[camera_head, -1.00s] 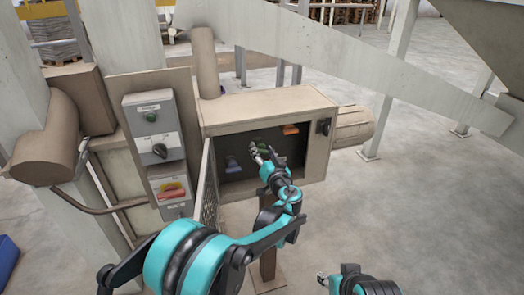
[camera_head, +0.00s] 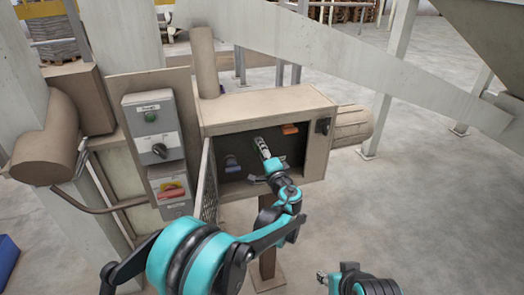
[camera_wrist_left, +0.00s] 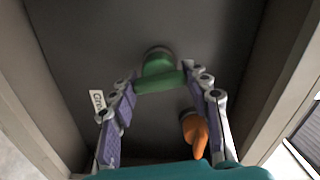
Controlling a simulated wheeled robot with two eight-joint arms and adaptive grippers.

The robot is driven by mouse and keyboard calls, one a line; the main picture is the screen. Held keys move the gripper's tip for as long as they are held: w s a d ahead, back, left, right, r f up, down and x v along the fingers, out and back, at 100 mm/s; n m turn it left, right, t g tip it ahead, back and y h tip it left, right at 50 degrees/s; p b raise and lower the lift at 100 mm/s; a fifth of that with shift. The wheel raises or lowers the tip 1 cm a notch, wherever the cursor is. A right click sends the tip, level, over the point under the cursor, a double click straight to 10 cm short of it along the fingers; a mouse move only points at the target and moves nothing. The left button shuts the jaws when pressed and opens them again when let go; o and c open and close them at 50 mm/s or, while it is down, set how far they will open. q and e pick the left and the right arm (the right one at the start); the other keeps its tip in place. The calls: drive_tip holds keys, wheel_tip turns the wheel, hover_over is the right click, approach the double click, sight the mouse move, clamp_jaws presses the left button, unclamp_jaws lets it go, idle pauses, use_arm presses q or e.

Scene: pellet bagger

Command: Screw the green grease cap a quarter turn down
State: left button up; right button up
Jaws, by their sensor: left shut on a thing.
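The green grease cap (camera_wrist_left: 160,72) shows in the left wrist view on the dark back wall of the open cabinet, its wing-like grip lying nearly level. My left gripper (camera_wrist_left: 160,82) has its two fingers on either side of the cap's grip and is shut on it. In the head view my left gripper (camera_head: 261,143) reaches into the cabinet (camera_head: 262,104) and hides the cap. My right gripper (camera_head: 322,278) is at the bottom of the head view, outside the cabinet, too small to tell whether it is open.
An orange handle (camera_wrist_left: 194,133) is close to the right finger in the wrist view; it also shows in the head view (camera_head: 289,129). A blue knob (camera_head: 231,161) is to the left inside. The mesh door (camera_head: 207,185) stands open at the left. Cabinet side walls flank the gripper.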

use_arm(q)
drive_tip(key=shift+m, duration=1.2)
drive_tip(key=shift+f, duration=0.1)
drive_tip(key=o, duration=1.2)
drive_tip(key=shift+s, duration=0.1)
drive_tip(key=v, duration=1.1)
drive_tip(key=shift+s+d, duration=0.15)
drive_tip(key=shift+s, duration=0.2)
